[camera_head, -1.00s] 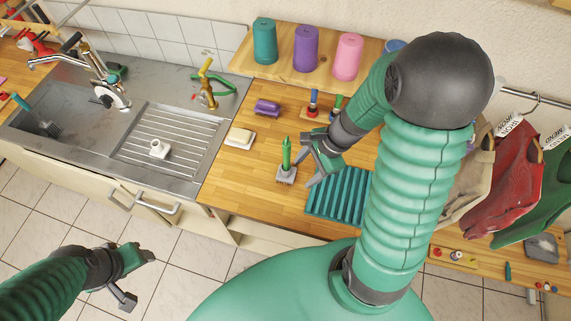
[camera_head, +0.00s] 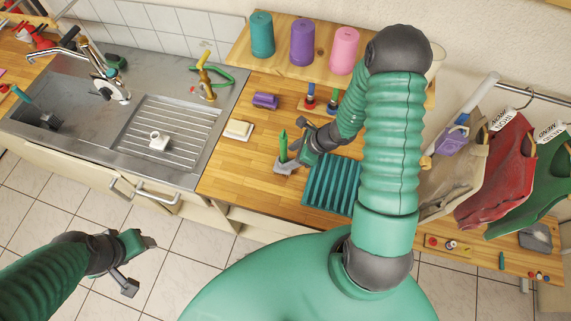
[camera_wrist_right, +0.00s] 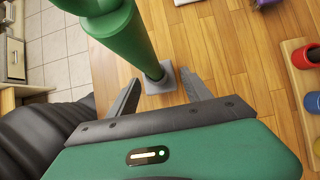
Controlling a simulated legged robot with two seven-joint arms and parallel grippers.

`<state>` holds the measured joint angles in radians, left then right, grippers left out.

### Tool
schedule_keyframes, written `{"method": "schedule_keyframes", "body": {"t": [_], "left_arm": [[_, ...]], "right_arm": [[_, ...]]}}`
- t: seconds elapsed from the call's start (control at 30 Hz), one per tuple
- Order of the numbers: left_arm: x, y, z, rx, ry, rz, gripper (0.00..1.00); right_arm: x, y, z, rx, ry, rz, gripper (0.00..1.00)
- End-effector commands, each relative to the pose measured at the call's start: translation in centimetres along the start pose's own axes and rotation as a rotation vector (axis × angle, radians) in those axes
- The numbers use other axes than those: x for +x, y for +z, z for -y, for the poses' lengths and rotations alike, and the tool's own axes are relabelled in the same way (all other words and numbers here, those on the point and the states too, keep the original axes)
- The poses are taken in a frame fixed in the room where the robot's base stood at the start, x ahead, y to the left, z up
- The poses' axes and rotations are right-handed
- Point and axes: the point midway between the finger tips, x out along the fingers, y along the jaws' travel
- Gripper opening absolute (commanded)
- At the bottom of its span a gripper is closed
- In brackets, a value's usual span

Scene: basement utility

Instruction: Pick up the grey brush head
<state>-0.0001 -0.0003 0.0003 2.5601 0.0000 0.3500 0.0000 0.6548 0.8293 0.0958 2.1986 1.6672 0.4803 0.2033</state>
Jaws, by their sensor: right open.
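The grey brush head (camera_head: 281,169) is a small square block on the wooden counter, with a green handle (camera_head: 283,146) standing up from it. My right gripper (camera_head: 291,160) is open beside it, its fingers reaching toward it from the right and partly covering it. In the right wrist view the grey brush head (camera_wrist_right: 158,82) shows between and just beyond the tips of the open right gripper (camera_wrist_right: 162,84). The handle (camera_wrist_right: 130,35) rises close to the camera. Finger contact cannot be made out. My left gripper (camera_head: 143,266) is open and empty over the tiled floor.
A teal ribbed mat (camera_head: 330,186) lies just right of the brush. A pale sponge-like block (camera_head: 238,129) and a purple brush (camera_head: 265,100) lie to its left and behind. A rack with coloured handles (camera_head: 318,105) stands behind. The sink (camera_head: 120,105) is at left.

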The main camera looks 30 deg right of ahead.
Motion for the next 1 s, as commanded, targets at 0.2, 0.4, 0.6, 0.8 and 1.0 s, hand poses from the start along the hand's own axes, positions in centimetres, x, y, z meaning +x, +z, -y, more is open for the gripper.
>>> {"method": "schedule_keyframes", "body": {"t": [0.2,0.4,0.6,0.8,1.0], "left_arm": [[-0.2,-0.1,0.0,0.0,0.0,0.0,0.57],[-0.1,0.0,0.0,-0.001,0.0,0.0,0.57],[-0.1,0.0,0.0,-0.001,0.0,0.0,0.57],[-0.1,0.0,0.0,0.0,0.0,0.0,0.57],[-0.1,0.0,0.0,0.0,0.0,0.0,0.57]], "right_arm": [[2.0,0.3,-0.2,-0.004,-0.001,-0.003,0.57],[1.9,0.2,-0.2,-0.004,-0.001,-0.002,0.5],[1.9,0.1,0.0,-0.002,0.0,0.0,0.23],[1.9,0.0,0.0,-0.002,0.0,-0.001,0.0],[2.0,-0.1,0.0,-0.001,-0.001,-0.006,0.0]]}}
